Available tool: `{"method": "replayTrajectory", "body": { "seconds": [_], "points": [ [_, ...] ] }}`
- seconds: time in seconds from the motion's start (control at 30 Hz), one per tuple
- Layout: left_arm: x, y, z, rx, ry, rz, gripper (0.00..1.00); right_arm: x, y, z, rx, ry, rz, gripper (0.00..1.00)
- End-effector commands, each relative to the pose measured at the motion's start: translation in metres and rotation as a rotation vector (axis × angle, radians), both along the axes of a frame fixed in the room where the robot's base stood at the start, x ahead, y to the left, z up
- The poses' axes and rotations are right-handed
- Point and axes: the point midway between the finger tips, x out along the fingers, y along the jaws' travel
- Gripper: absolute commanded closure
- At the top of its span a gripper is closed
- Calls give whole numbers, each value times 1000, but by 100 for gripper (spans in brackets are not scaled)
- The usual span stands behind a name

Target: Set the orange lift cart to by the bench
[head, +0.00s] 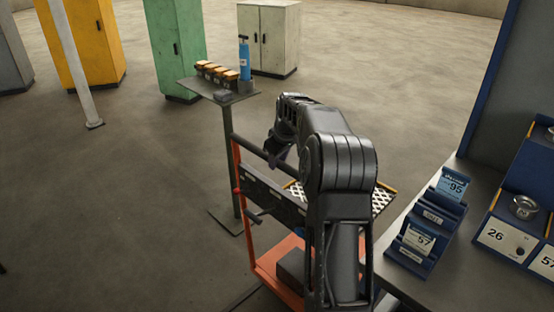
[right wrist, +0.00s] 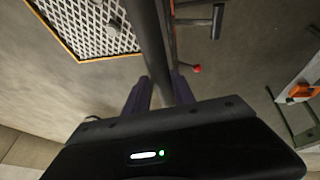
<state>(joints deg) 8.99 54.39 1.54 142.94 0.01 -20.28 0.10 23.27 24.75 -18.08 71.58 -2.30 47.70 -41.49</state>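The orange lift cart (head: 265,262) stands on the floor left of the bench (head: 462,262), with its orange upright frame and dark handle bar (head: 249,148) on its left side. A mesh-topped platform shows behind my right arm, and also in the right wrist view (right wrist: 100,25). My right gripper (head: 276,156) is at the handle bar. In the right wrist view the dark bar (right wrist: 150,35) runs between the two fingers (right wrist: 160,92), which appear closed against it. My arm hides much of the cart. My left gripper is not in view.
A small stand (head: 238,97) with orange-topped boxes and a blue bottle (head: 245,62) is just beyond the cart. Blue label holders (head: 428,232) stand on the bench. Cabinets (head: 176,45) and a white post (head: 78,65) are at the back. The floor at left is clear.

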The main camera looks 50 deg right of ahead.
Motion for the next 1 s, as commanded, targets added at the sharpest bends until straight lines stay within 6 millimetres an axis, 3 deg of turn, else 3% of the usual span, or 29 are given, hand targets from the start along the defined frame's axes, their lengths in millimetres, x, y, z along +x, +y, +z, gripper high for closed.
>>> {"method": "replayTrajectory", "body": {
  "seconds": [0.2, 0.57, 1.0],
  "points": [
    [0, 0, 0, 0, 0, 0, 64, 0, 0, 0, 0, 0, -1, 53],
    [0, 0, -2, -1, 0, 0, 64, -2, 1, 7, 0, -3, -2, 53],
    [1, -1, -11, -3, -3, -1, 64, -26, 13, 64, 0, -3, -2, 53]
  ]
}}
